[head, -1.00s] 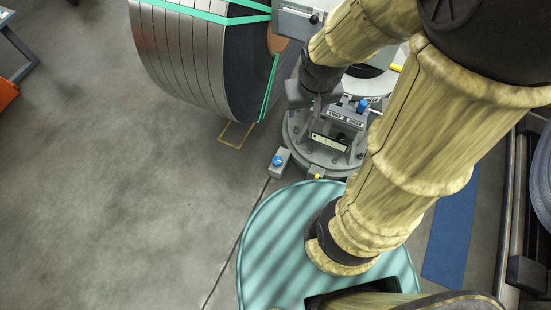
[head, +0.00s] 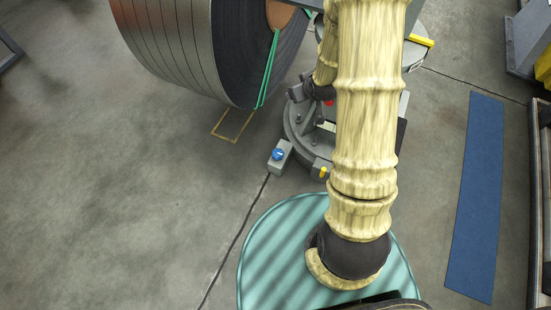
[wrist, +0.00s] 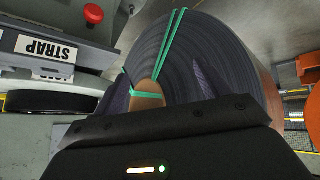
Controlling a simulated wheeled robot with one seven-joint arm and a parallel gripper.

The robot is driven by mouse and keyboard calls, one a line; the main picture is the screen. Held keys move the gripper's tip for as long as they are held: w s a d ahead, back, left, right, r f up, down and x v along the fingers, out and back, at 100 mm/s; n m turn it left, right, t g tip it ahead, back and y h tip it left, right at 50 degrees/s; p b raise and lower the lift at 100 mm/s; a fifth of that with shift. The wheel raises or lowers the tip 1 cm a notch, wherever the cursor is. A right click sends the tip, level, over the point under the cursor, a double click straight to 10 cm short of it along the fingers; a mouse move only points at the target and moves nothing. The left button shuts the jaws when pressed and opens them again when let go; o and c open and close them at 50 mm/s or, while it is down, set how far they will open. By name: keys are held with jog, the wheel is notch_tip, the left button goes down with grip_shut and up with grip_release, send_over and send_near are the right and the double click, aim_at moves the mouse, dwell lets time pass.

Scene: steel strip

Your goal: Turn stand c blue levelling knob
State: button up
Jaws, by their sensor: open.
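A blue knob (head: 278,154) sits on a small grey block on the floor in the head view, left of a round grey stand base (head: 293,128). No label by it is readable, so I cannot tell which stand it belongs to. My arm hides much of the stand, including where a second blue knob showed earlier. In the wrist view my gripper (wrist: 160,68) is open, its two dark fingers apart. They point toward the steel strip coil (wrist: 185,45), and nothing is clearly held between them. No blue knob shows in the wrist view.
The coil also stands left of the stand in the head view (head: 170,45). A grey housing with a STRAP label (wrist: 52,48) and red button (wrist: 94,13) is at left in the wrist view. A yellow knob (head: 322,173) is by the base.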

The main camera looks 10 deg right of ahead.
jog(key=w+f+n+t+y+b, duration=0.3)
jog(key=f+b, duration=1.4)
jog(key=f, duration=1.3)
jog(key=s+f+m+t+y+b, duration=0.1)
jog(key=s+f+t+b, duration=0.2)
jog(key=f+b, duration=0.6)
jog(key=s+f+m+t+y+b, duration=0.1)
jog(key=s+f+t+b, duration=0.2)
jog(key=f+b, duration=0.6)
notch_tip(320, 180, down, 9)
jog(key=shift+s+y, duration=0.4)
jog(key=shift+s, duration=0.05)
